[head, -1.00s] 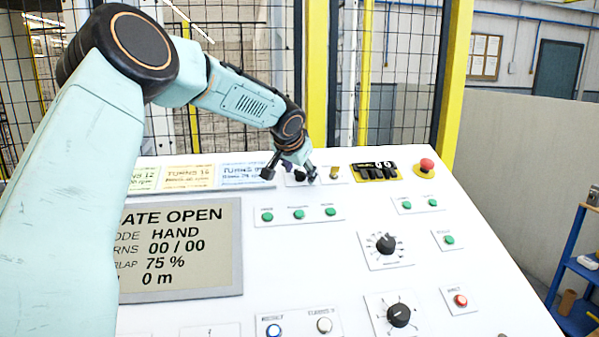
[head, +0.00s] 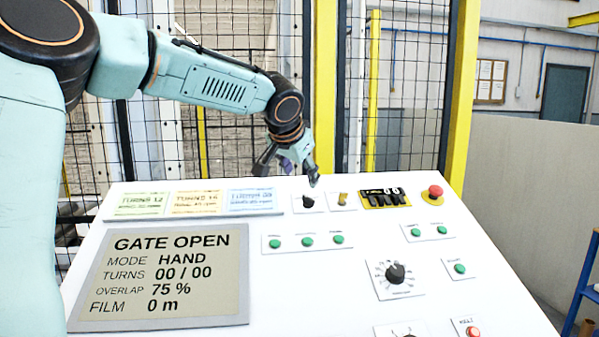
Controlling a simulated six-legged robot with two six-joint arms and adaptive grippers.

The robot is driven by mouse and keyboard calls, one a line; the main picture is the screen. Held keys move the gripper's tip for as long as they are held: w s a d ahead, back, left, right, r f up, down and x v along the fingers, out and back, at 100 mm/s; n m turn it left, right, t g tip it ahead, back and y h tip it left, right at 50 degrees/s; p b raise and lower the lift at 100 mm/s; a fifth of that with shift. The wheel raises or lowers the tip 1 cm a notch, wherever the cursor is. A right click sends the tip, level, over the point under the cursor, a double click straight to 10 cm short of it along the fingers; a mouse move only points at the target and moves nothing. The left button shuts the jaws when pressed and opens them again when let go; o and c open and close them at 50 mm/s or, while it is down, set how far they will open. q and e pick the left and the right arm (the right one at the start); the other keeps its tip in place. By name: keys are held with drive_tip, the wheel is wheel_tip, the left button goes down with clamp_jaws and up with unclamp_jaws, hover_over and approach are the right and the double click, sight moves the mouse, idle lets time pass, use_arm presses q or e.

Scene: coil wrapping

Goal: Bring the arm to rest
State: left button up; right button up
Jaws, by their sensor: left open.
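My left arm comes in from the left in the head view and reaches across the upper part of a white control panel (head: 300,276). My left gripper (head: 287,178) is open, with its fingers pointing down close above the panel's back edge. It is near a black selector knob (head: 308,201) and the blue card. I see nothing between its fingers. I cannot tell whether a fingertip touches the panel. My right gripper is not in view. The panel's display (head: 163,275) reads GATE OPEN, mode HAND, turns 00 / 00, overlap 75 %, film 0 m.
Along the panel's back are three coloured cards (head: 195,203), a yellow switch (head: 343,199), a black counter (head: 385,197) and a red mushroom button (head: 435,191). Green buttons (head: 307,241) and a dial (head: 395,273) sit lower. A mesh fence with yellow posts (head: 459,95) stands behind. A blue shelf (head: 583,290) is at right.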

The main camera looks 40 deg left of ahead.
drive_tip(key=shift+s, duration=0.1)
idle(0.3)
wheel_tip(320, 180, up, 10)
drive_tip(key=p, duration=1)
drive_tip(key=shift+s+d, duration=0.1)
